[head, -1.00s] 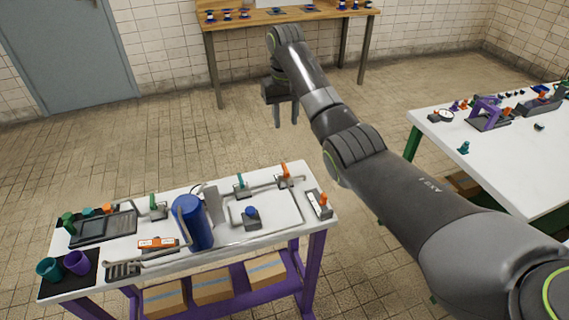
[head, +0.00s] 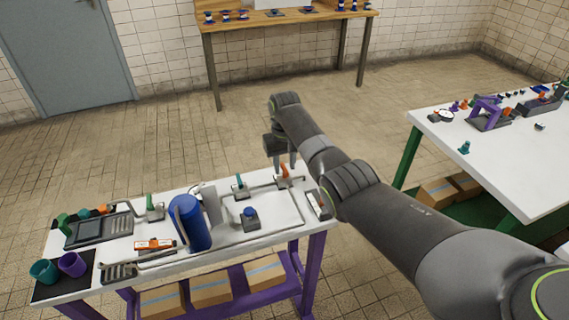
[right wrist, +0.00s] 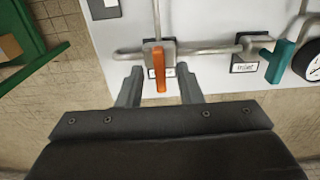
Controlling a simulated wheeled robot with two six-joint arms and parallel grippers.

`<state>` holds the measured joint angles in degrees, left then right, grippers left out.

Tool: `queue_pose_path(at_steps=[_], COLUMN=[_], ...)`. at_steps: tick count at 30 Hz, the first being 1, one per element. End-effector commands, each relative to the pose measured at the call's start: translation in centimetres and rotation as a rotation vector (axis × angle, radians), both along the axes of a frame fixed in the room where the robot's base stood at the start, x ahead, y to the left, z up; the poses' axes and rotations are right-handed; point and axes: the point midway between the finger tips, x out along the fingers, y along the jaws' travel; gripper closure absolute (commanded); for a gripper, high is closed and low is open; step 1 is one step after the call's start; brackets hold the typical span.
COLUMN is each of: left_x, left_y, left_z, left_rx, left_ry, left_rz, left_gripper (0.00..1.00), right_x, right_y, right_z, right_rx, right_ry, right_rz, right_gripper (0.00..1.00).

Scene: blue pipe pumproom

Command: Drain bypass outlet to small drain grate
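My right gripper (head: 284,163) is open at the back right of the white pipework table (head: 225,246). In the right wrist view its two fingers (right wrist: 160,75) stand on either side of an upright orange valve lever (right wrist: 159,78), with gaps to it; the lever also shows in the head view (head: 284,171). The label behind the lever is mostly covered. A teal lever (right wrist: 279,62) stands to its right, by a label reading "Inlet" (right wrist: 245,67). A small slotted grate (head: 120,271) lies at the table's front left. My left gripper is out of view.
A blue tank (head: 189,223) stands mid-table, with a blue-topped fitting (head: 250,219) right of it. Teal (head: 44,272) and purple (head: 72,265) cups sit at the left end. A round gauge (right wrist: 309,63) is right of the teal lever. Another table (head: 500,175) stands at the right.

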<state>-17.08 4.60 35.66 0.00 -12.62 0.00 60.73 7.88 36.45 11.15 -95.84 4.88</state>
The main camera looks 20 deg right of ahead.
Motion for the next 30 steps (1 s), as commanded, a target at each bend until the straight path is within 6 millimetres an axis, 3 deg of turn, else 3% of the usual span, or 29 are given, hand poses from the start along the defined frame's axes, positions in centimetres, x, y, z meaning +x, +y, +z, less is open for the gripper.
queue_pose_path(at_steps=[9,17,30], left_x=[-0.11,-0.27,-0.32], left_y=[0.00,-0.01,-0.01], left_z=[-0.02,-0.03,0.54], left_rx=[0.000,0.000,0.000], left_ry=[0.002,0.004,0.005], left_rz=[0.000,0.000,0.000], left_gripper=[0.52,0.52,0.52], right_x=[0.00,0.01,0.05], right_y=[0.01,0.01,0.01], right_z=[-0.25,-0.22,-0.01], right_rx=[0.000,0.000,0.000], right_ry=[0.000,-0.001,-0.002], right_rz=[0.000,0.000,0.058], right_gripper=[0.67,1.00,1.00])
